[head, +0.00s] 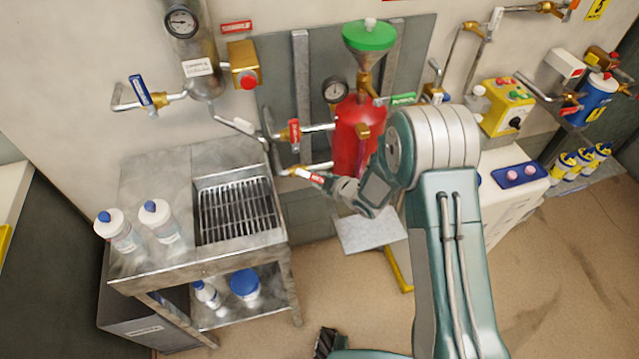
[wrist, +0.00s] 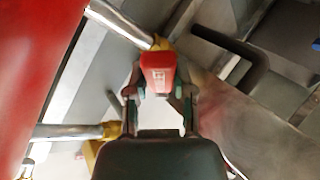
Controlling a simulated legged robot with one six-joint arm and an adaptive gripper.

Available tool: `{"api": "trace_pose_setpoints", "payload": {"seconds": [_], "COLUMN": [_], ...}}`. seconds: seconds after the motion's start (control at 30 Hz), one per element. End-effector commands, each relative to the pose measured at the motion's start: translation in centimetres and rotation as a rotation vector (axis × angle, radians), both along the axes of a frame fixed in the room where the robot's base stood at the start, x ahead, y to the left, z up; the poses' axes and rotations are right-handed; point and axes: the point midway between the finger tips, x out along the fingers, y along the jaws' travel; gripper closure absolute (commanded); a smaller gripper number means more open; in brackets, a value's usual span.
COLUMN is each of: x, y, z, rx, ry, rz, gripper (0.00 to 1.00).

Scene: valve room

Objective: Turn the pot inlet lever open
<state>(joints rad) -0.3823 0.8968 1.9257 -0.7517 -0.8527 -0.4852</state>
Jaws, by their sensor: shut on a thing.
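A red lever (wrist: 158,72) with a small pale label sits on a brass valve on a metal pipe. My gripper (wrist: 160,85) is shut on this lever, one finger on each side of it in the wrist view. In the head view my gripper (head: 326,181) reaches from the right to the red lever (head: 316,177), low and left of the red pot (head: 358,135). The pot has a green funnel (head: 369,37) on top. The gripper and arm hide part of the pot and lever. The label is too small to read.
Another red lever (head: 294,132) is on the pipe just above. A green lever (head: 403,99) is right of the pot, near my arm. A steel bench (head: 150,180) with a grated basin and bottles stands left. A yellow control box (head: 502,105) is right. Open floor lies in front.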

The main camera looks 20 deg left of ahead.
Motion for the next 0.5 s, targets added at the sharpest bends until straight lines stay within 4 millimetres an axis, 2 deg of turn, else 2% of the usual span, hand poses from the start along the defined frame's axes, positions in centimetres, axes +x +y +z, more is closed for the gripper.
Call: {"api": "trace_pose_setpoints", "payload": {"seconds": [0.5], "x": [1.5], "y": [0.1], "z": [1.3], "rx": [-0.176], "ry": [-0.115], "rz": [0.212], "gripper": [1.00]}}
